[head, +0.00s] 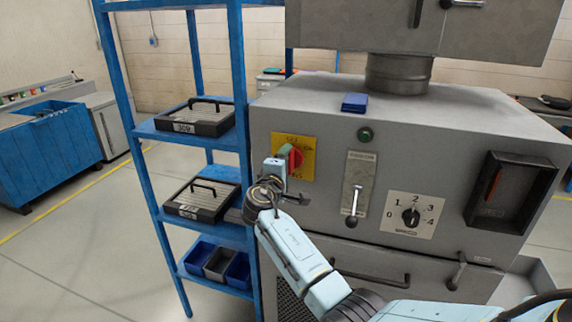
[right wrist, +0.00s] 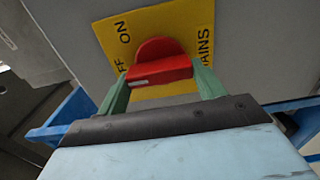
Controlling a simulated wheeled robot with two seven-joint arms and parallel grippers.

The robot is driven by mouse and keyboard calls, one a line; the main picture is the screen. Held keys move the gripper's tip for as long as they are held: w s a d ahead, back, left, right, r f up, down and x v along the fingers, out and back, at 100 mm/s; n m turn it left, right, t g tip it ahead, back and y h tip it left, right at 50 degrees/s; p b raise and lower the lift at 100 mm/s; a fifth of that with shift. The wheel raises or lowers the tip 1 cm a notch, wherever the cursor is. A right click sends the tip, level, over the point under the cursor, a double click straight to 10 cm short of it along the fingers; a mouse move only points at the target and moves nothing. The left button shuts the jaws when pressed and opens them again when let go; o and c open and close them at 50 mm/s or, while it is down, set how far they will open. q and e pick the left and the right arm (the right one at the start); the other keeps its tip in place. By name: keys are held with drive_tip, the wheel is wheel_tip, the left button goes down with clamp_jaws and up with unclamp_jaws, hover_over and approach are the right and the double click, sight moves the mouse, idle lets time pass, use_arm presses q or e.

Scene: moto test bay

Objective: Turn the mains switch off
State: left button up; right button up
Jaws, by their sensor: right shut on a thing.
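The mains switch is a red rotary handle (right wrist: 160,64) on a yellow plate (head: 306,145) on the front of the grey machine (head: 440,130). The plate reads ON, MAINS and a partly hidden word ending in FF in the right wrist view. My right gripper (head: 288,154) is at the plate, with its green fingers (right wrist: 160,85) on both sides of the red handle and shut on it. The red handle also shows in the head view (head: 297,158), partly covered by the gripper. Which label the handle points to is unclear. My left gripper is not in view.
A blue shelf rack (head: 242,100) with black-handled trays (head: 196,117) and small bins (head: 219,264) stands close left of the gripper. A lever (head: 353,205), a numbered dial (head: 411,216) and a gauge box (head: 511,192) sit right on the machine front. A green button (head: 366,134) is above.

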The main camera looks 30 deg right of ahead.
drive_tip(key=o, duration=1)
drive_tip(key=shift+a, duration=0.1)
drive_tip(key=b+v, duration=0.2)
drive_tip(key=v, duration=1.1)
drive_tip(key=shift+s+a, duration=0.1)
drive_tip(key=shift+a, duration=0.05)
